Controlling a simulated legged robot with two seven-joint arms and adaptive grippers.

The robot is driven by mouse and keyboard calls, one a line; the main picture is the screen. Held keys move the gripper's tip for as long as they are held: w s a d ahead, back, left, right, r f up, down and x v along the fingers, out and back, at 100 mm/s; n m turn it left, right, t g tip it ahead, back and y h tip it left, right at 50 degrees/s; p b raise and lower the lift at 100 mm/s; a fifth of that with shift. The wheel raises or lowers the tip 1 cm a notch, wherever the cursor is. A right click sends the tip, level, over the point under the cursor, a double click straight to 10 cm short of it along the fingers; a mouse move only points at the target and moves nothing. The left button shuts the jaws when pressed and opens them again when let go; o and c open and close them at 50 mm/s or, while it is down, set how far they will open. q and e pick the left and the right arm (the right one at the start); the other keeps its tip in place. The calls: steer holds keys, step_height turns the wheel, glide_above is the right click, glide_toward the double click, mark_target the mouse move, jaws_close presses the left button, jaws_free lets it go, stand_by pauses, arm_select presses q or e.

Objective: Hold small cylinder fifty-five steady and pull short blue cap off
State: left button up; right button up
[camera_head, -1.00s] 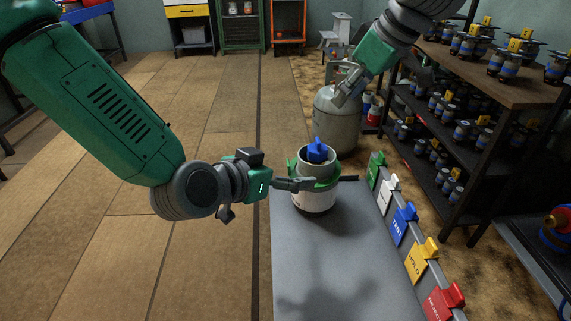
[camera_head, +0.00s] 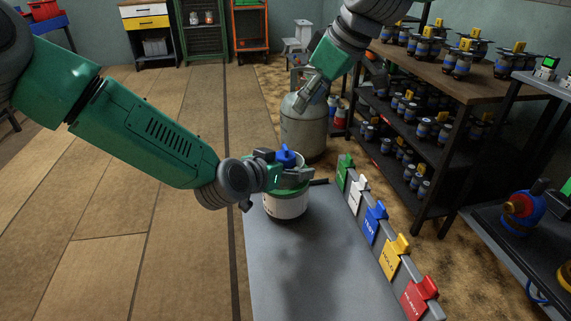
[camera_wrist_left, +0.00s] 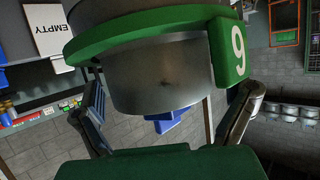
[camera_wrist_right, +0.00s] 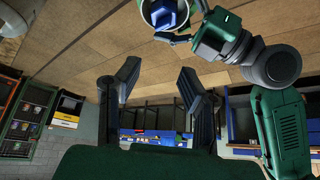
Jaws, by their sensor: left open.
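The small cylinder (camera_head: 285,206) stands upright on the grey bench, with a white body, a green collar and the short blue cap (camera_head: 287,156) on top. My left gripper (camera_head: 290,176) is open at its upper part. In the left wrist view my left fingers (camera_wrist_left: 165,112) are spread on either side of the metal neck (camera_wrist_left: 150,75) and blue cap (camera_wrist_left: 165,122); the green collar carries a white digit. I cannot tell whether they touch. My right gripper (camera_head: 308,100) hangs above and beyond the cylinder; its fingers (camera_wrist_right: 158,75) are open and empty in the right wrist view.
A large grey gas cylinder (camera_head: 303,130) stands behind the bench. Coloured tags, including a green one (camera_head: 343,171) and a red one (camera_head: 416,299), line the bench's right edge. A loaded shelf (camera_head: 440,80) stands at the right. The front of the bench (camera_head: 310,265) is clear.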

mark_target(286, 148)
arm_select(q)
steer(key=shift+w, duration=0.1)
arm_select(e)
steer(key=shift+a, duration=0.1)
arm_select(q)
steer(key=c, duration=1.7)
steer(key=shift+o, duration=0.2)
arm_select(e)
steer(key=shift+c, duration=0.7)
steer(key=shift+w+a+f+m+h, duration=0.4)
steer(key=shift+a+f+m+h, duration=0.3)
steer(key=shift+f+m, duration=1.1)
steer(key=shift+w+a+f+m+h, duration=0.4)
steer(key=shift+a+f+m+h, duration=0.5)
steer(key=shift+f, duration=1.5)
steer(key=shift+w+a+f+m+h, duration=0.45)
steer(key=shift+f+m, duration=1.15)
steer(key=shift+f, duration=0.5)
